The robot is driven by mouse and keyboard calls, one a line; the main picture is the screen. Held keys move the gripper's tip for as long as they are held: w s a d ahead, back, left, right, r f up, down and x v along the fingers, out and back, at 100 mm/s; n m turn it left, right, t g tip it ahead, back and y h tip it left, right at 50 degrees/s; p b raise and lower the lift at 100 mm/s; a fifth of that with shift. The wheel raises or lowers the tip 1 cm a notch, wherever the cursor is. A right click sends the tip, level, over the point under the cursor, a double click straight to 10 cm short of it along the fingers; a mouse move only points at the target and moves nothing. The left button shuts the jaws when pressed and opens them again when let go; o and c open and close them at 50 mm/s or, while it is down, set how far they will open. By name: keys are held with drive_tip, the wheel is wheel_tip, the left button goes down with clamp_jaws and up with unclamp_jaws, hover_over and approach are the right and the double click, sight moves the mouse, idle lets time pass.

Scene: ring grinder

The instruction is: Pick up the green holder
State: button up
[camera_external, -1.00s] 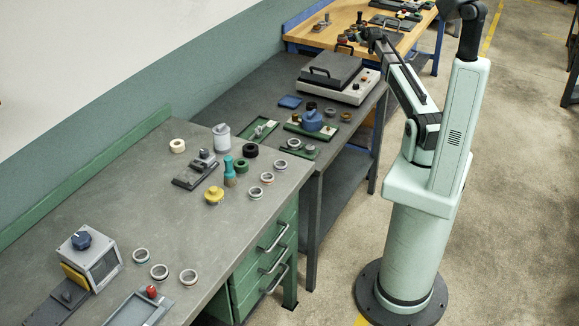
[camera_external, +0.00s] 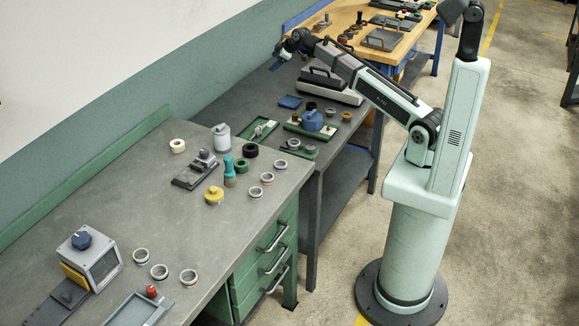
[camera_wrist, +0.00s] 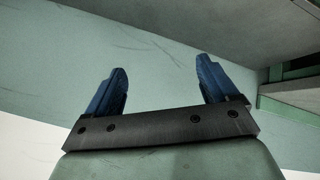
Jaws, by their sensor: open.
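Several green pieces could be the green holder; I cannot tell which. In the external view a small dark-green round piece (camera_external: 241,166) stands on the near grey bench, close to a teal-handled tool (camera_external: 229,170). Flat green plates with fittings lie on the farther bench, among them one with a pale part (camera_external: 259,131) and one under a blue knob (camera_external: 312,127). My gripper (camera_external: 276,62) is raised over the farther bench near the wall, well away from these. In the wrist view its blue fingers (camera_wrist: 161,68) are apart with nothing between them.
The near bench also holds a grey canister (camera_external: 222,138), a yellow knobbed piece (camera_external: 214,196), a black ring (camera_external: 251,151), several metal rings and a grey box with a dial (camera_external: 90,255). A large lidded grey device (camera_external: 330,88) stands below my forearm.

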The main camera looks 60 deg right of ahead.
drive_tip(key=a+n+g+y, duration=0.2)
drive_tip(key=a+n, duration=0.1)
drive_tip(key=a, duration=1.4)
wheel_tip(320, 180, up, 4)
drive_tip(key=n+g+h, duration=0.1)
drive_tip(key=n+g, duration=0.5)
drive_tip(key=n, duration=0.5)
hover_over(241, 162)
drive_tip(key=f, duration=0.7)
drive_tip(key=shift+s, duration=0.3)
drive_tip(key=shift+w+a+f, duration=0.1)
drive_tip(key=shift+w+f, duration=0.05)
drive_tip(key=shift+f, duration=1.45)
drive_tip(key=shift+w+a+f, duration=0.1)
drive_tip(key=shift+f, duration=1.45)
drive_tip(key=c, duration=1.2)
